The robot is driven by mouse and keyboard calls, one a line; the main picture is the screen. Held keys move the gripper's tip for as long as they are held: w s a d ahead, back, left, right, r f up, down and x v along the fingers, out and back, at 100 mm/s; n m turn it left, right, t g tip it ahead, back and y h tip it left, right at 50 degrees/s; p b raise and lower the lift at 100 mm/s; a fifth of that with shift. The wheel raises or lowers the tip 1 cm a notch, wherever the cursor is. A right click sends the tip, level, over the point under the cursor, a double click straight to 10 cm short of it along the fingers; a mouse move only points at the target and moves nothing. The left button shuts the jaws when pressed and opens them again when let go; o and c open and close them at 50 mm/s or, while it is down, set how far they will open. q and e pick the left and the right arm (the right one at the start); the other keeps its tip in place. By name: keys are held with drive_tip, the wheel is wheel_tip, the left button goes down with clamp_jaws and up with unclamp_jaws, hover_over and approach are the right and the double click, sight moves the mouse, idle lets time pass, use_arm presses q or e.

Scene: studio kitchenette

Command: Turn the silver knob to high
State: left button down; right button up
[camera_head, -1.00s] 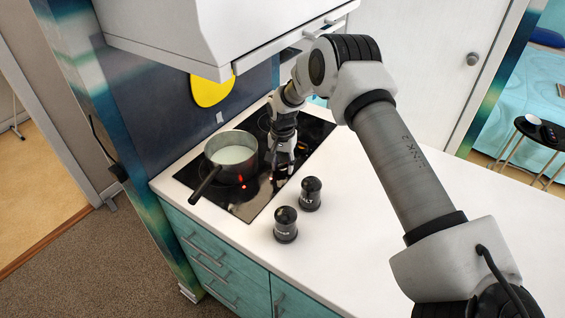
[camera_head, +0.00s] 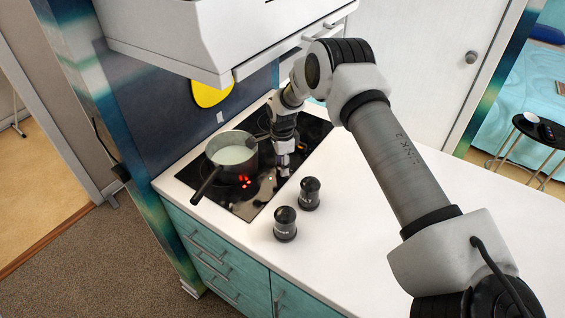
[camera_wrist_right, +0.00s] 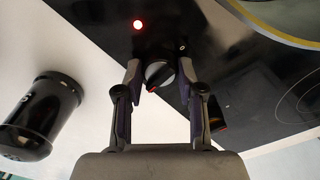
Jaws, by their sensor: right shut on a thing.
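The knob (camera_wrist_right: 159,74) is between the fingertips of my right gripper (camera_wrist_right: 158,82) in the right wrist view. It is dark with a grey face and a small red mark at its lower left edge. The fingers are shut on its sides. In the head view my right gripper (camera_head: 283,172) is at the right edge of the black cooktop (camera_head: 243,210) and hides the knob. A second dark knob (camera_wrist_right: 218,122) with a red mark is partly hidden behind the right finger in the wrist view. My left gripper is not in view.
A pot (camera_head: 232,170) with white liquid stands on the cooktop, its handle pointing front left. Red lights (camera_head: 245,182) glow beside it. Two black shakers, one (camera_head: 285,224) nearer and one (camera_head: 309,193) farther, stand on the white counter (camera_head: 390,235). A white hood (camera_head: 215,40) overhangs.

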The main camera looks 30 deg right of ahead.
drive_tip(key=m, duration=0.3)
drive_tip(key=shift+s+a+f+m+p, duration=0.1)
drive_tip(key=shift+s+m+p, duration=0.1)
drive_tip(key=shift+m+p, duration=0.6)
drive_tip(key=shift+m, duration=1.3)
drive_tip(key=shift+w, duration=0.1)
drive_tip(key=o, duration=1.2)
drive_tip(key=shift+c, duration=0.2)
drive_tip(key=shift+w, duration=0.1)
